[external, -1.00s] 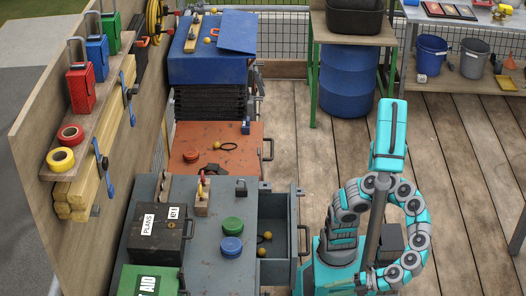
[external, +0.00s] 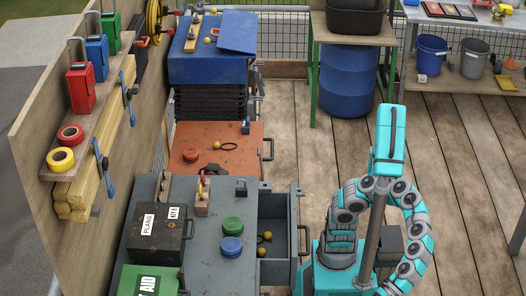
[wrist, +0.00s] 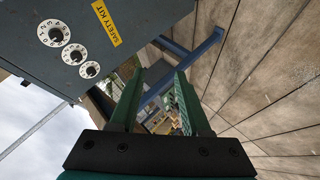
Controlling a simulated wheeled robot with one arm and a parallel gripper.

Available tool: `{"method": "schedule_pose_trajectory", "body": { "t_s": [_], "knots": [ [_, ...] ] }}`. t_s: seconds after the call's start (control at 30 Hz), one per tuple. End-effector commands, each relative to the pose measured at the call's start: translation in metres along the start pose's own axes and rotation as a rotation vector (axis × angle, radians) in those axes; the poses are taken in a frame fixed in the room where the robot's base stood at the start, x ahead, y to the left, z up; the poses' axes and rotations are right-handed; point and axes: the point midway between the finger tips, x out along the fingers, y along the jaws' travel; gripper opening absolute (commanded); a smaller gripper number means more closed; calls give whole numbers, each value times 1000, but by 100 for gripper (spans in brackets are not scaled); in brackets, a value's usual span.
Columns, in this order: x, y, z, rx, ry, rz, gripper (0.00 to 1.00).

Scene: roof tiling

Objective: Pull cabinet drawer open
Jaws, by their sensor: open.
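In the external view, a grey cabinet (external: 203,262) stands at the bottom middle with a drawer (external: 277,201) pulled out to the right. Its dark handle (external: 303,240) is on the drawer front, and small yellow balls lie inside. A rust-red cabinet (external: 240,135) with a side handle (external: 268,149) stands behind it, with no drawer visibly out. In the wrist view, my gripper (wrist: 160,82) has its two green fingers apart, with nothing seen between them. My gripper cannot be made out in the external view, and no drawer handle is clearly seen near its fingers.
In the wrist view, a grey panel (wrist: 150,20) labelled SAFETY KIT with white dials is at upper left, and a blue bar (wrist: 190,65) lies beyond the fingers. In the external view, a blue barrel (external: 347,80) stands under a table; the plank floor (external: 320,150) before it is clear.

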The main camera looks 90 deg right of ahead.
Motion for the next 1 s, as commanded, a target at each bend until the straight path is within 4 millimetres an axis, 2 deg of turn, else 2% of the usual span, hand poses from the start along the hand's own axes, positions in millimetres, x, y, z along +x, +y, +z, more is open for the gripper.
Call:
{"method": "schedule_pose_trajectory", "body": {
  "t_s": [0.1,0.3,1.0],
  "knots": [
    [-4,-4,-14,11,43,-25,47],
    [-9,-8,-25,20,79,-48,47],
    [-14,-7,-30,31,94,-54,47]
  ]
}}
